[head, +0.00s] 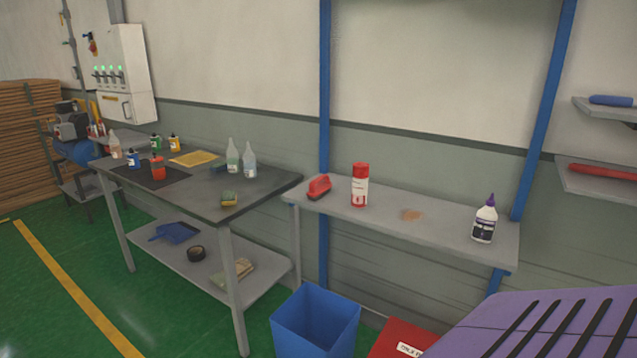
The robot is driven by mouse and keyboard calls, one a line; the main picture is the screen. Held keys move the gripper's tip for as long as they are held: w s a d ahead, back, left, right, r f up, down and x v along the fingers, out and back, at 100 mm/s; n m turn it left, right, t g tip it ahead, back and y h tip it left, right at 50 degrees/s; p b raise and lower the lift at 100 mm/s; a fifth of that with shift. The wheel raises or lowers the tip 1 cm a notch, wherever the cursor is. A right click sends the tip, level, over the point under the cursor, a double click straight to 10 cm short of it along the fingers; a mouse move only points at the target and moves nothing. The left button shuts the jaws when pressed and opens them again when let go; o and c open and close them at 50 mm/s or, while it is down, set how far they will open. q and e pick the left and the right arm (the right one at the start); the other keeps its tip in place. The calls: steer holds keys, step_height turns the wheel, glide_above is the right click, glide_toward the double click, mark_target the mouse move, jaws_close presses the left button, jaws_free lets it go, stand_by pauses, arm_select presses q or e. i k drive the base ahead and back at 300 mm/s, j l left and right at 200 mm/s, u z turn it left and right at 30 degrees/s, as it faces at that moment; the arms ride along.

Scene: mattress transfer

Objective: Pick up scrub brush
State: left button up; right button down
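A scrub brush (319,187) with a red top and a dark underside lies at the left end of the grey wall shelf (455,232). It is close to the corner of the dark-topped workbench (262,196). A red and white spray can (360,185) stands upright just to its right, with a small gap between them. Neither of my grippers is in view, so nothing shows near the brush.
A blue bin (315,322) and a red box (402,338) stand below. A purple slotted object (545,325) fills the bottom right. Green floor lies open at left.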

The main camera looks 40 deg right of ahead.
mark_target(316, 189)
steer(key=i+z, duration=0.35)
steer(key=z, duration=0.15)
steer(key=i+j+z, duration=0.1)
steer(key=i+z, duration=0.2)
steer(key=z, duration=0.2)
steer(key=i+j+z, duration=0.2)
steer(key=z, duration=0.3)
steer(key=i+j+z, duration=0.35)
steer(key=z, duration=0.15)
steer(key=i+j+z, duration=0.15)
steer(key=j+z, duration=0.35)
steer(key=l, duration=0.1)
